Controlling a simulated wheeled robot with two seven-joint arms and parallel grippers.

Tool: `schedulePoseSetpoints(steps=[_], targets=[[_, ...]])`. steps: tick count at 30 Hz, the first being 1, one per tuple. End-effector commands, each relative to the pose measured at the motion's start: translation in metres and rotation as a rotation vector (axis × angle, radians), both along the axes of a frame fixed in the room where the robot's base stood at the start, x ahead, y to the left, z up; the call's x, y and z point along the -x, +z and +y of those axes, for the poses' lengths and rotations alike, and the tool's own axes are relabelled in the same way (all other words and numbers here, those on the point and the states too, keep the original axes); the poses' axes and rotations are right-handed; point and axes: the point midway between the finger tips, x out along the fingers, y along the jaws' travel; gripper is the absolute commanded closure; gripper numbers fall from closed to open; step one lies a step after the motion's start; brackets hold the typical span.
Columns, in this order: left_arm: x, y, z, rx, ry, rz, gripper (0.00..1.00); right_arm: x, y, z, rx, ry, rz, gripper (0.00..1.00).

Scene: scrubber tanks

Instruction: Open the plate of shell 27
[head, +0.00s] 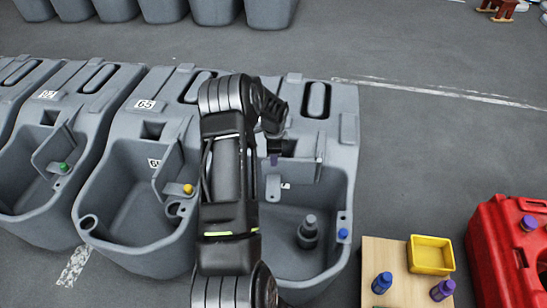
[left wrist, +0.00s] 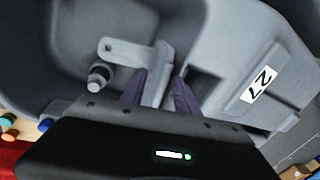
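Shell 27 (head: 335,180) is the grey tank at the right end of the row. My left gripper (head: 273,158) reaches down at the plate. In the left wrist view the purple fingers (left wrist: 160,95) stand either side of the plate's edge (left wrist: 157,72), with a dark gap at the right finger. A dark grey capped object (head: 308,232) is in the tank. My right gripper is not in view.
Similar tanks (head: 130,175) with their own plates stand close on the left. To the right are a wooden table (head: 375,255) with a yellow tray (head: 431,254) and small bottles, then a red container (head: 500,255). The floor behind is mostly clear.

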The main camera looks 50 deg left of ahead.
Motion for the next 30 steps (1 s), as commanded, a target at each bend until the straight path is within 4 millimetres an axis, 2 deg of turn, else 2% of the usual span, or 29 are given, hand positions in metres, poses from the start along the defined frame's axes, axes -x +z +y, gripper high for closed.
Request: schedulePoseSetpoints(steps=[1, 6, 10, 30], targets=[[0.001, 0.011, -0.001, -0.002, 0.0, -0.001, 0.63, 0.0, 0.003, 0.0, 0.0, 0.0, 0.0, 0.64], [0.004, 0.038, -0.005, -0.002, -0.001, -0.001, 0.63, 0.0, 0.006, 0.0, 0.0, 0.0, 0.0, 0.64], [0.006, 0.05, -0.008, 0.0, -0.001, 0.0, 0.63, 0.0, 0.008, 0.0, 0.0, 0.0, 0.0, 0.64], [0.006, 0.052, -0.009, 0.001, 0.002, 0.0, 0.63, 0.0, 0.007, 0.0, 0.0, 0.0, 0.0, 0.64]])
